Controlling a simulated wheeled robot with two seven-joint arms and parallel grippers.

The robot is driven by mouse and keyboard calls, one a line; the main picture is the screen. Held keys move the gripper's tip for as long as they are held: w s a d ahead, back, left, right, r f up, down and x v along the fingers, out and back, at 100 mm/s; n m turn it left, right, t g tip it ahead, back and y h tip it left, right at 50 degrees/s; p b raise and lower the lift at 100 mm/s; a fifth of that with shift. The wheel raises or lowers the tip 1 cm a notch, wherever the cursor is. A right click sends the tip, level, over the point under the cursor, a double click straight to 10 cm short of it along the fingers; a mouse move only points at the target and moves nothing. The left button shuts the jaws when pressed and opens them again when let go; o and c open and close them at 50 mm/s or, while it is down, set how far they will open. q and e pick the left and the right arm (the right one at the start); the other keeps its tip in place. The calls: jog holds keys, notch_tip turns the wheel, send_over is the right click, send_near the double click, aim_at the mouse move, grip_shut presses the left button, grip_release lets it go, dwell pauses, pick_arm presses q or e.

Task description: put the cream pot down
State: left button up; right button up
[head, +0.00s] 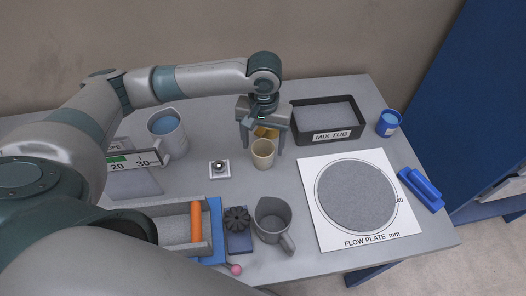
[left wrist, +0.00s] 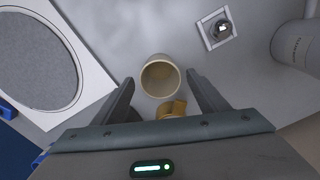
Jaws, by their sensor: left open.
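The cream pot (head: 263,154) stands upright on the grey table, near its middle. It also shows in the left wrist view (left wrist: 160,79), seen from above with its mouth open and empty-looking. My left gripper (head: 264,148) is above and just behind it, pointing down. Its jaws are open, with one finger on each side of the pot. In the left wrist view the pot lies between the fingertips (left wrist: 160,78), with a visible gap on both sides. An ochre piece (left wrist: 172,108) is close beside the pot, partly hidden under the gripper. My right gripper is not in view.
The black mix tub (head: 326,134) stands right of the gripper, and the flow plate (head: 311,215) lies to the front right. A grey jug (head: 270,224) stands in front. A small white base with a knob (head: 219,169) is close left.

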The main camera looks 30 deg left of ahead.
pick_arm(q)
notch_tip(320, 180, up, 7)
jog(key=b, duration=0.1)
dwell(0.7)
notch_tip(320, 180, up, 14)
jog(key=p, duration=1.4)
jog(key=shift+f, duration=0.1)
dwell(0.3)
